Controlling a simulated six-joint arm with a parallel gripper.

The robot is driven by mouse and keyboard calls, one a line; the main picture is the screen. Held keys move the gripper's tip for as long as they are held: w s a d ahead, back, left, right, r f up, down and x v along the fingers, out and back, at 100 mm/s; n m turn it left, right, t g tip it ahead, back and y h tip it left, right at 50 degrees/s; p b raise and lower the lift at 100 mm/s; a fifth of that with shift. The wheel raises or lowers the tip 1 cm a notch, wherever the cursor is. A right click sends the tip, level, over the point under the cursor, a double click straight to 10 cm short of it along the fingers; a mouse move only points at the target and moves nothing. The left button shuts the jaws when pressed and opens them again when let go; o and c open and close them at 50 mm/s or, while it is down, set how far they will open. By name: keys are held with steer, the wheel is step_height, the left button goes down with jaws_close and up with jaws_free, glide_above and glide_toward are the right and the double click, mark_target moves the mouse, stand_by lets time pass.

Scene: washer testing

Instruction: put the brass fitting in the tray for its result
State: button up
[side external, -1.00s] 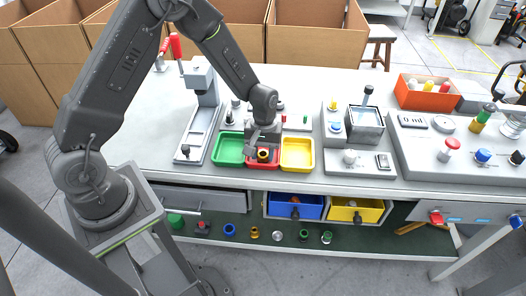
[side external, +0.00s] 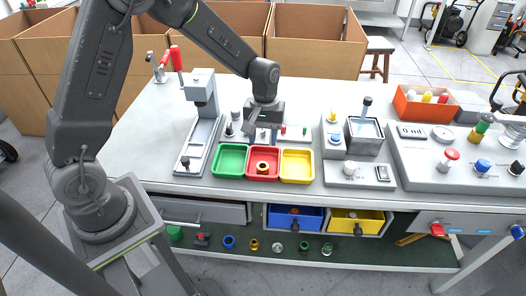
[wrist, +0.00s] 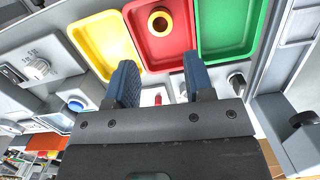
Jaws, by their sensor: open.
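The brass fitting (side external: 262,166) stands inside the red tray (side external: 251,174), the middle one of three. It also shows in the wrist view (wrist: 160,22) as a ring with a dark hole, apart from the red tray's walls (wrist: 188,66). The green tray (side external: 230,160) is to its left in the side view and the yellow tray (side external: 297,167) to its right. My gripper (side external: 262,135) is above and behind the red tray. Its two blue fingers (wrist: 158,80) are apart with nothing between them in the wrist view.
A press-like stand (side external: 200,100) is left of the trays. A water tank (side external: 364,137) and a control panel (side external: 440,160) with knobs are to the right. An orange bin (side external: 425,105) stands behind the panel.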

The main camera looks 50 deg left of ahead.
steer(key=s+d+r+m+t, duration=0.1)
steer(key=s+r+m+t, duration=0.1)
steer(key=s+r, duration=0.45)
steer(key=s+r+m+t, duration=0.1)
steer(key=s+r+m, duration=0.15)
steer(key=r, duration=0.65)
steer(key=s+d+r+m+t, duration=0.1)
steer(key=s+r+m+t, duration=0.2)
steer(key=s, duration=0.8)
steer(key=shift+s+r+m+t+y, duration=0.3)
steer(key=shift+r+m+y, duration=0.1)
steer(key=shift+r, duration=0.1)
